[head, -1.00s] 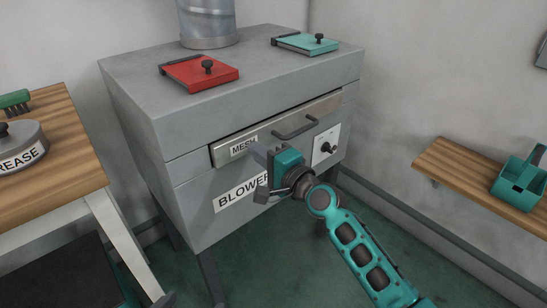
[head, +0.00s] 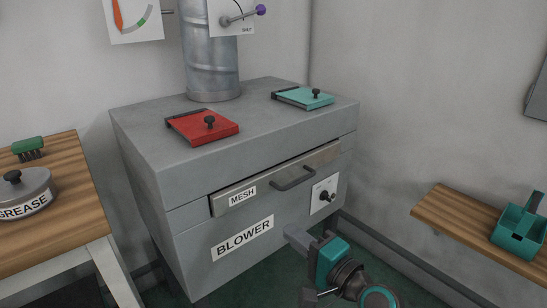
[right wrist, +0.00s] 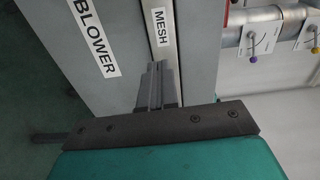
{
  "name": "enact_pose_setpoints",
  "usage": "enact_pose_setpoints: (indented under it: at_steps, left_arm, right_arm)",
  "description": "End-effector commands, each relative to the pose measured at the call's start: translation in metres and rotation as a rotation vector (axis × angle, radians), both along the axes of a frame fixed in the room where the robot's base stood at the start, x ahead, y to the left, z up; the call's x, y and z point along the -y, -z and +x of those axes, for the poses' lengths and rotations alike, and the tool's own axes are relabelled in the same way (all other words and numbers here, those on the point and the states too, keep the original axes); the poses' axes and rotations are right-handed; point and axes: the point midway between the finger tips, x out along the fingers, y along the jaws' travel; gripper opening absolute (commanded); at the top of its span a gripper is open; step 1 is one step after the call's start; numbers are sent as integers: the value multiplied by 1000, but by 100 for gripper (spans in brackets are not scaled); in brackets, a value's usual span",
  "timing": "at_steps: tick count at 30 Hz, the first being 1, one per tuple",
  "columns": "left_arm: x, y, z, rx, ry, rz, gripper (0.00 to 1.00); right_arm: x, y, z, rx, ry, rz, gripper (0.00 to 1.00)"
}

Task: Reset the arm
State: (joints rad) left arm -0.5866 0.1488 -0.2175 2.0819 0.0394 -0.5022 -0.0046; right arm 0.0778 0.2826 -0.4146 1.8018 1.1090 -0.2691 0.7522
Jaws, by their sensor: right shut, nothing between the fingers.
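My right gripper (head: 297,238) is at the lower middle of the head view, in front of the grey blower cabinet (head: 180,240) and below its mesh drawer (head: 225,203). Its fingers are together and hold nothing. In the right wrist view the closed fingers (right wrist: 158,85) point towards the cabinet front, with the mesh label (right wrist: 162,27) beyond them. The drawer handle (head: 293,179) is free of the gripper. The mesh drawer looks nearly closed, with a dark gap along its top. My left gripper is out of view.
A red hatch (head: 205,128) and a teal hatch (head: 303,98) lie on the cabinet top. A wooden table (head: 75,200) with a grease tin (head: 28,190) and green brush (head: 28,146) stands left. A wall shelf (head: 450,210) with a teal scoop (head: 518,228) is right.

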Motion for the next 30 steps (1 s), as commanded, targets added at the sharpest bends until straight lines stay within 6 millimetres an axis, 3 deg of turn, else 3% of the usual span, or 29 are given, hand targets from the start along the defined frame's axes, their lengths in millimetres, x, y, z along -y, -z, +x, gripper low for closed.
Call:
enact_pose_setpoints:
  at_steps: [4, 8, 15, 20, 22, 30]
  left_arm:
    - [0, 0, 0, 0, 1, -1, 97]
    - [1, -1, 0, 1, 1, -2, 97]
    - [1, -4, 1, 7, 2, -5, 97]
    - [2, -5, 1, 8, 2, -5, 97]
    - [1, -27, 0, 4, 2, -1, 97]
    - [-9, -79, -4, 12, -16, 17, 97]
  right_arm:
    - [2, 29, -24, 47, 11, -185, 0]
    - [14, 71, -64, 124, 16, -521, 0]
    - [53, 130, -134, 215, -54, -1135, 0]
    - [84, 154, -176, 236, -148, -1479, 0]
    - [88, 132, -176, 242, -150, -1509, 0]
    - [100, 84, -181, 224, -137, -1527, 0]
